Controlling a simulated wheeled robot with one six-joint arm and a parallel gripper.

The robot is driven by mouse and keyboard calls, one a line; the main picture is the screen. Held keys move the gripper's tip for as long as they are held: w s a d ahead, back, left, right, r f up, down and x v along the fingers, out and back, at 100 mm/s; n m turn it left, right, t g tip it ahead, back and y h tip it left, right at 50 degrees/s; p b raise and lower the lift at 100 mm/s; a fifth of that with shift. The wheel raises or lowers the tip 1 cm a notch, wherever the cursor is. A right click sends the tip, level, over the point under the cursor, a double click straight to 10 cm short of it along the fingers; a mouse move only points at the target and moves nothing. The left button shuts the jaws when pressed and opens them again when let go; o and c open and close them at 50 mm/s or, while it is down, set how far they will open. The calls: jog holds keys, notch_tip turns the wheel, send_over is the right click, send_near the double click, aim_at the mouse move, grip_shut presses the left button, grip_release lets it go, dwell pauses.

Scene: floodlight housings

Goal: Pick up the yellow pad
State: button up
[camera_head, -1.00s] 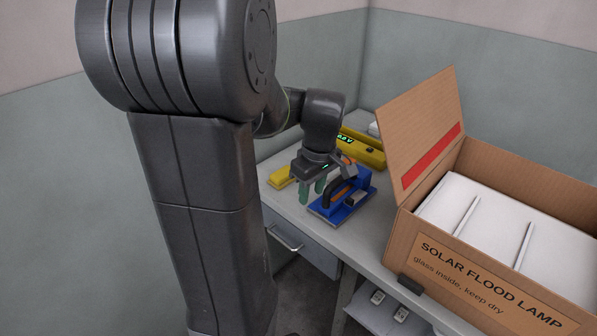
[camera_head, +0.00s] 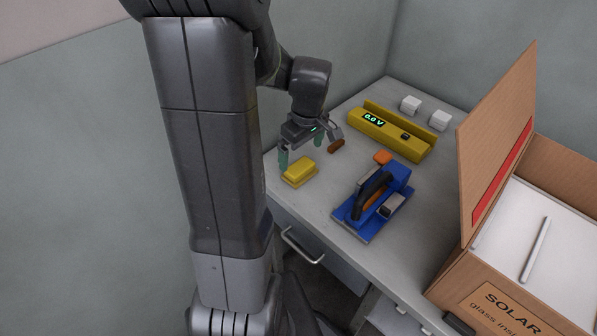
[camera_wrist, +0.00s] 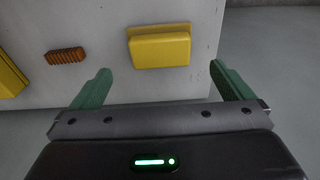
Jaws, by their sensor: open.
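The yellow pad (camera_head: 299,171) lies flat on the grey bench top near its front left edge.
A blue tool with a black handle (camera_head: 374,200) stands right of the pad. An orange block (camera_head: 383,157) and a brown ribbed piece (camera_head: 336,146) lie nearby. A yellow device reading 0.0 V (camera_head: 390,134) and white blocks (camera_head: 439,120) are behind. An open cardboard box (camera_head: 450,285) stands right.

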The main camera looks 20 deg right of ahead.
aim_at(300, 166)
jog(key=f, duration=0.6)
jog(key=shift+w+a+f, duration=0.15)
jog(key=shift+w+f, duration=0.05)
jog(key=c, duration=0.9)
jog(key=shift+r+p, duration=0.35)
jog(key=shift+r, duration=4.7)
